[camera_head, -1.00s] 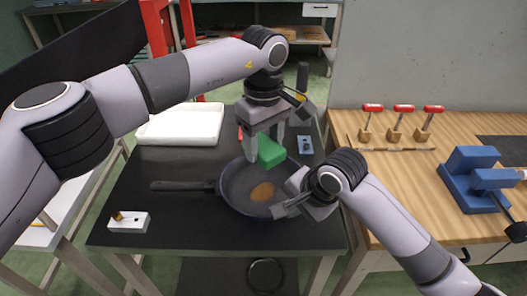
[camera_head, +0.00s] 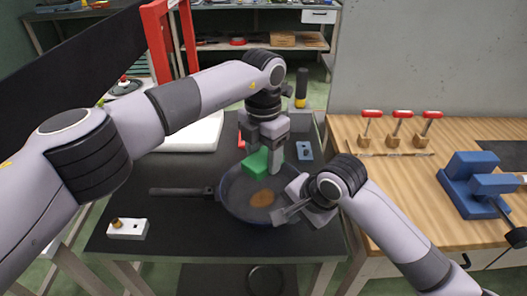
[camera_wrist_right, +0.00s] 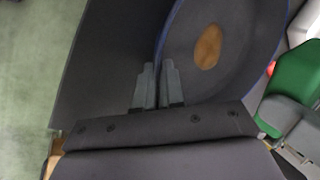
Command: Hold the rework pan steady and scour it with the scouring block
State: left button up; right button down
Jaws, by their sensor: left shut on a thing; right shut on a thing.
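The dark rework pan (camera_head: 232,191) lies on the black table, its handle (camera_head: 180,192) pointing left. A brown patch (camera_head: 263,198) shows on its floor, and also in the right wrist view (camera_wrist_right: 207,46). My left gripper (camera_head: 263,163) is shut on the green scouring block (camera_head: 254,164) over the far side of the pan. Whether the block touches the pan floor I cannot tell. My right gripper (camera_head: 280,213) is shut on the pan's near right rim; its fingers (camera_wrist_right: 158,85) straddle the rim in the right wrist view.
A white tray (camera_head: 192,134) lies at the back of the black table (camera_head: 150,262). A small white block with a brass knob (camera_head: 127,230) stands at the front left. A blue-grey piece (camera_head: 304,150) lies at the right edge. The wooden bench at right holds red-handled tools (camera_head: 402,114) and a blue vise (camera_head: 474,183).

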aim_at(263, 192)
pick_arm(q)
jog(key=n, duration=0.2)
jog(key=f+n, duration=0.1)
jog(key=n, duration=0.2)
jog(key=shift+w+n, duration=0.1)
jog(key=shift+n, duration=0.2)
jog(key=shift+f, duration=3.85)
jog(key=shift+s+f, duration=0.2)
jog(key=shift+s, duration=0.3)
jog(key=shift+c, duration=0.4)
jog(key=shift+s, duration=1.35)
jog(key=shift+w, duration=1.85)
jog(key=shift+w+r, duration=0.1)
jog(key=shift+r, duration=4)
